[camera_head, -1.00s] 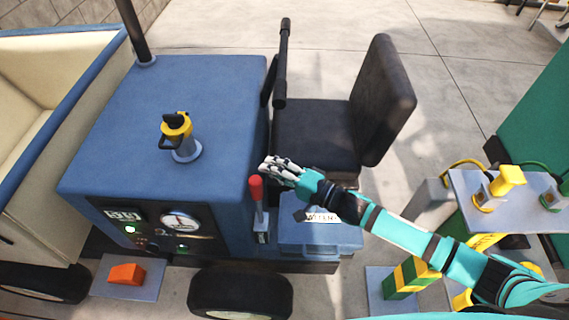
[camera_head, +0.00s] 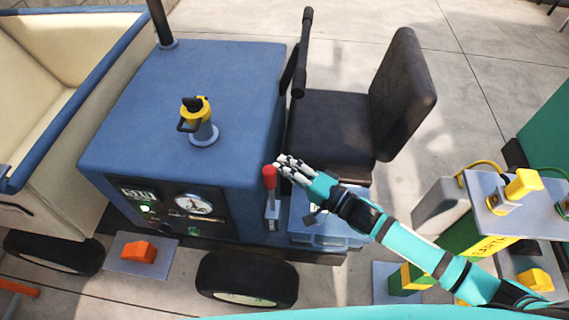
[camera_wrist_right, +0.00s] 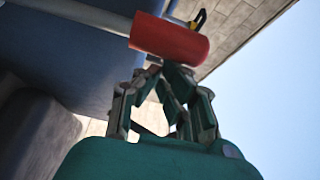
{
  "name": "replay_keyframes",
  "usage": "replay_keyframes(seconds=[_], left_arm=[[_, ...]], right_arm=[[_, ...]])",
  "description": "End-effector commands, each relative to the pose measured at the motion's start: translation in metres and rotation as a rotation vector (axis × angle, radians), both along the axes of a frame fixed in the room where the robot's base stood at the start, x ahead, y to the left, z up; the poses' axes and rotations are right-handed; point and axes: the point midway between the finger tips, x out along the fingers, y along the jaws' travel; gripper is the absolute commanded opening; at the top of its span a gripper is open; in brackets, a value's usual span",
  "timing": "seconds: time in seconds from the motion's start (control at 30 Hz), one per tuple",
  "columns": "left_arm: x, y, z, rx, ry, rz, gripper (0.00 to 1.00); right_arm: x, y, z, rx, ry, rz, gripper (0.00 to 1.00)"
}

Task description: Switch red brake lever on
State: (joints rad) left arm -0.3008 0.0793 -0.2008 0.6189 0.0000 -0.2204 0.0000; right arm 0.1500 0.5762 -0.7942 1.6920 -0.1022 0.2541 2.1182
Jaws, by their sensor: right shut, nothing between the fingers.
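The red brake lever (camera_head: 270,178) stands upright on the side of the blue vehicle, with a red grip on a pale metal shaft. My right gripper (camera_head: 284,165) is shut and empty, just right of the red grip at about its height. In the right wrist view the red grip (camera_wrist_right: 170,38) lies across the top, just beyond the fingertips of my right gripper (camera_wrist_right: 170,75). The fingers are very close to the grip; I cannot tell whether they touch it. My left gripper is not in view.
The blue vehicle body (camera_head: 200,90) carries a yellow-and-black handle (camera_head: 197,115) and a gauge panel (camera_head: 165,208). A black seat (camera_head: 345,130) stands behind my right gripper. A grey stand with yellow connectors (camera_head: 490,200) is at the right. An orange block (camera_head: 138,252) lies at lower left.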

Motion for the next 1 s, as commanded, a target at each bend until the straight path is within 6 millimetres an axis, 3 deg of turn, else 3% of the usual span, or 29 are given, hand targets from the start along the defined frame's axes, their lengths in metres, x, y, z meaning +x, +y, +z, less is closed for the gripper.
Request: replay_keyframes(seconds=[0.27,0.7,1.0], left_arm=[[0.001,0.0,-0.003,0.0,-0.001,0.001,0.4],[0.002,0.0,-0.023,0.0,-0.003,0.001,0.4],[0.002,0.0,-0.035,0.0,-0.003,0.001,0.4]], right_arm=[[-0.017,0.004,-0.001,-0.011,-0.068,0.003,0.0],[-0.073,0.015,-0.01,-0.069,-0.356,0.001,0.0],[-0.098,0.02,-0.017,-0.098,-0.496,0.003,0.0]])
